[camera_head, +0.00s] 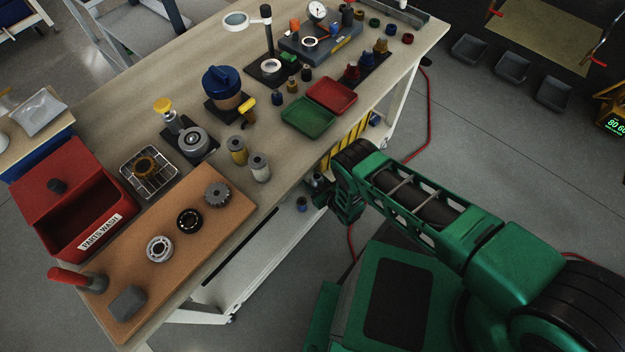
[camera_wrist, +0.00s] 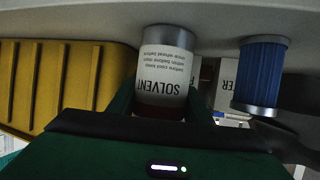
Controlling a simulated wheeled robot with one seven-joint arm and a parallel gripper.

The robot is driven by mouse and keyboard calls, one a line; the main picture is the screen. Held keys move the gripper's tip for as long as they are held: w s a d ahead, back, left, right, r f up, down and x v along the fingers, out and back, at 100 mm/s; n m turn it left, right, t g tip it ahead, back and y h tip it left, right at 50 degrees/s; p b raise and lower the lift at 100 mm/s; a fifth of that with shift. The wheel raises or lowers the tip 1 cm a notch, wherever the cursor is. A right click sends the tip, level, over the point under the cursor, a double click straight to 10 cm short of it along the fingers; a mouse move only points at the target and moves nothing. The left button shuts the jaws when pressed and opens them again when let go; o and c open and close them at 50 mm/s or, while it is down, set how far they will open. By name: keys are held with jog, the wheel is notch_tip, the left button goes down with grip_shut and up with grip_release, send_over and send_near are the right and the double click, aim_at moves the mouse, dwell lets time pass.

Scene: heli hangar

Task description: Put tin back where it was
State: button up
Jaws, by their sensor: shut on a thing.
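The solvent tin (camera_wrist: 164,72) shows in the wrist view, with a white "SOLVENT" label, a grey metal band and a dark red band. Its lettering is upside down in that picture. My gripper (camera_wrist: 161,98) is shut on it, with one dark finger on each side. The tin's grey end is at the pale shelf surface (camera_wrist: 215,17) along the top of the picture; I cannot tell whether it touches. In the head view my gripper (camera_head: 345,208) is low beside the bench's near edge, and the tin is not clearly visible there.
In the wrist view, a blue pleated filter (camera_wrist: 262,75) is close right of the tin, a yellow ribbed bin (camera_wrist: 65,75) close left, and white labelled boxes (camera_wrist: 228,80) behind.

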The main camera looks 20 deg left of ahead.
aim_at(317, 184)
jog(key=o, duration=1.2)
jog(key=shift+o, duration=0.2)
jog(key=v, duration=1)
jog(key=shift+s+d, duration=0.2)
jog(key=shift+s, duration=0.2)
